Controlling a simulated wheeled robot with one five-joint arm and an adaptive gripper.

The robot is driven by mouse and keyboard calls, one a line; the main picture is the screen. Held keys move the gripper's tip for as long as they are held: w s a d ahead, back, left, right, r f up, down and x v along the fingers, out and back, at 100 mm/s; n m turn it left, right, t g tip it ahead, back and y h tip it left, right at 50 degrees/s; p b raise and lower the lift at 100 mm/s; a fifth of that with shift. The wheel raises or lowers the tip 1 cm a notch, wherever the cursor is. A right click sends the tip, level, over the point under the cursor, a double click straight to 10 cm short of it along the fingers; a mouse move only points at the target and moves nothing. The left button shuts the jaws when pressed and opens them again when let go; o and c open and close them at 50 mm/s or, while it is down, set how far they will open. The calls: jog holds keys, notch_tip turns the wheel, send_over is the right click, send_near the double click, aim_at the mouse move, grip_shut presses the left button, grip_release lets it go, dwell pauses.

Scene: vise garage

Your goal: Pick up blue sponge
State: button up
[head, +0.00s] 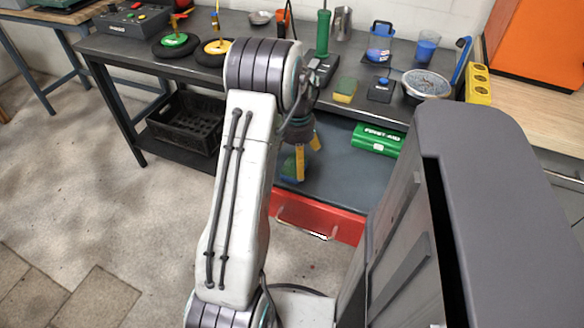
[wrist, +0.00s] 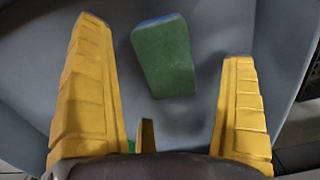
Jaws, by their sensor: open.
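The blue sponge (wrist: 163,58) shows in the wrist view as a block with a broad green face and a thin blue edge at its far end. It lies on a grey-blue surface, between and ahead of my open yellow fingers, with space on both sides. My gripper (head: 307,154) is open and empty, reaching under the bench top just beside the sponge. I cannot tell its exact height above the shelf.
A yellow-green sponge (head: 345,90) and other items stand on the bench top (head: 215,75) above.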

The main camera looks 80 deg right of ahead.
jog(key=shift+s+f+b, duration=0.15)
jog(key=shift+f+b, duration=0.05)
jog(key=shift+f, duration=0.9)
jog(key=shift+s+f+b, duration=0.1)
jog(key=shift+f+b, duration=0.05)
jog(key=shift+f, duration=0.95)
jog(key=shift+c, duration=0.5)
jog(key=c, duration=0.6)
